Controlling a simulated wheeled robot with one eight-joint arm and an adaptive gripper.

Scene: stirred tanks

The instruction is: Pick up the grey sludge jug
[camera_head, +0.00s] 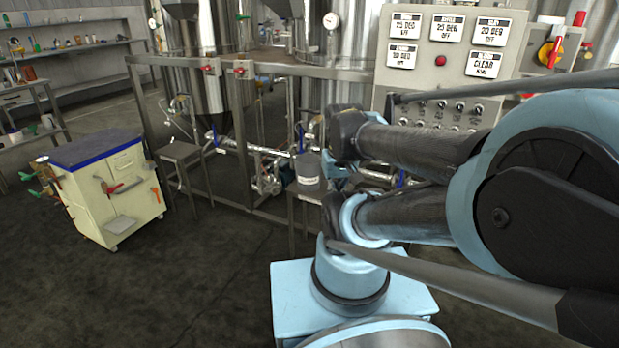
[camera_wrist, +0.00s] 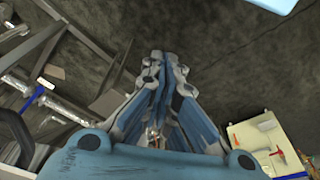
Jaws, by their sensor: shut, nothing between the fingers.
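The grey jug (camera_head: 308,171) with a pale label stands upright on a small metal stand (camera_head: 305,196) in front of the tank pipework, in the head view. A dark curved shape (camera_wrist: 14,130) at that view's left edge may be part of the jug; I cannot tell.
An empty metal stand (camera_head: 180,151) is left of the jug. A cream cart (camera_head: 112,193) with a blue-edged top stands further left. Pipes with valves and frame rails (camera_head: 240,68) are behind. A control panel (camera_head: 445,60) rises at right. The floor at front left is clear.

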